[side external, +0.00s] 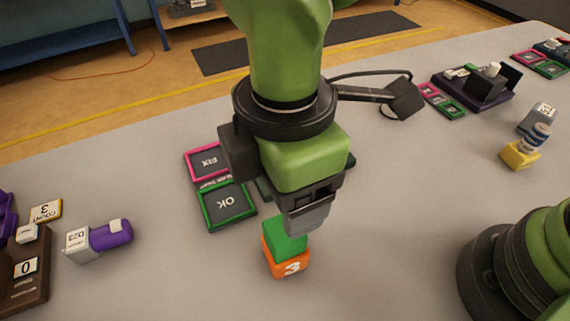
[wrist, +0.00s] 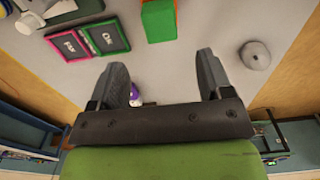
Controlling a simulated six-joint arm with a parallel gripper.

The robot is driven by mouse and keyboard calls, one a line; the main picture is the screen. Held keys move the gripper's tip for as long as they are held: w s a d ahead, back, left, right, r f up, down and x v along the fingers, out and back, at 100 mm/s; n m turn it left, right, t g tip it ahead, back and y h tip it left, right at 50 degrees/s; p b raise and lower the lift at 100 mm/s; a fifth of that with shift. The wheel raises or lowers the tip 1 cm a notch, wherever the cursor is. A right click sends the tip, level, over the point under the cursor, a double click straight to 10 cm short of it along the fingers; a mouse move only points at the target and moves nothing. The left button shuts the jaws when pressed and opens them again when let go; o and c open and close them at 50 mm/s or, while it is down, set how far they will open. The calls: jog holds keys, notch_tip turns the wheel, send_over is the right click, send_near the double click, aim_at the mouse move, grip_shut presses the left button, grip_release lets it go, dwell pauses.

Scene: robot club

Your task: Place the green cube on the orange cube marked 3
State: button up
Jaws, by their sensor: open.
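The green cube (side external: 285,240) sits on top of the orange cube marked 3 (side external: 288,266) on the grey table. The green cube looks roughly level and slightly turned relative to the orange one. In the wrist view the green cube (wrist: 158,22) is near the top edge, with a strip of the orange cube (wrist: 177,14) beside it. My gripper (side external: 306,218) is just above and beside the green cube in the side view. In the wrist view my gripper (wrist: 162,62) is open, with nothing between its fingers, and the green cube lies beyond the fingertips.
A green-framed OK panel (side external: 228,205) and a pink-framed FIX panel (side external: 207,160) lie behind and left. A purple object with a pale block (side external: 110,236) lies further left. A yellow block (side external: 519,155) stands at the right. Table in front of the cubes is clear.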

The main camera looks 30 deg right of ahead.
jog(key=shift+r, duration=1.05)
jog(key=w+d+r+m+t+y, duration=0.1)
jog(key=d+r+m, duration=0.5)
jog(key=d, duration=0.2)
jog(key=d+r+m+t+y, duration=0.2)
jog(key=d+r+m, duration=0.3)
jog(key=d, duration=0.3)
jog(key=s+d+r+m+t+h, duration=0.1)
jog(key=s+d+m+t, duration=0.3)
jog(key=s+d+m, duration=0.3)
jog(key=d+m, duration=0.2)
jog(key=m, duration=0.2)
jog(key=shift+d+r, duration=0.15)
jog(key=shift+r, duration=0.1)
